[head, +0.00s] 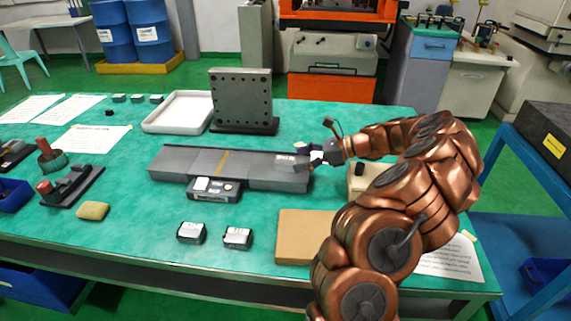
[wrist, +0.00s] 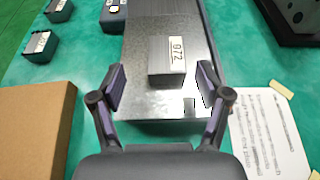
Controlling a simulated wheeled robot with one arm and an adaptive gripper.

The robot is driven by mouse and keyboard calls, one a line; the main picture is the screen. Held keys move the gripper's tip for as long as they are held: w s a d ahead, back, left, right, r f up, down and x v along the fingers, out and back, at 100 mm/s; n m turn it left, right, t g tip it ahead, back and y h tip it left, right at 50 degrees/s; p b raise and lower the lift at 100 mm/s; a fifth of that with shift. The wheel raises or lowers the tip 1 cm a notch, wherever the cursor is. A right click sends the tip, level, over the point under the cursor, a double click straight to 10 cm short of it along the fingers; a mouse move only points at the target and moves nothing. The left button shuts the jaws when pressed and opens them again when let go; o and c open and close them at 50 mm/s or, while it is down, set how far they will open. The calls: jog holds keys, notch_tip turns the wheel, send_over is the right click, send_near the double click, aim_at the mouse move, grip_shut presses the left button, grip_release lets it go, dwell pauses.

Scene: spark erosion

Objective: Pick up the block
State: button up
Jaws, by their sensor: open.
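The block (wrist: 172,62) is a small grey metal piece with a pale label that reads like "072". It sits on the right end of a long grey metal plate (wrist: 150,105), which lies on the green table. In the head view the block (head: 285,159) shows small, just left of my gripper (head: 312,157). In the wrist view my gripper (wrist: 162,105) is open and empty, its two fingers apart over the plate's near end. The block lies ahead of the fingertips, roughly in line with the gap between them.
A cardboard piece (head: 300,239) lies in front of the plate. Two more small labelled blocks (head: 191,233) (head: 237,238) sit near the front edge. A dark upright plate with holes (head: 240,98) and a white tray (head: 178,112) stand behind. A paper sheet (wrist: 268,130) lies at the right.

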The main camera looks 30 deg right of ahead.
aim_at(287, 161)
jog(key=shift+w+d+p+x, duration=0.1)
jog(key=shift+p+x, duration=0.1)
jog(key=shift+x, duration=1.2)
jog(key=shift+w+d+p+x, duration=0.1)
jog(key=shift+p+x, duration=0.05)
jog(key=shift+x, duration=1.2)
grip_shut()
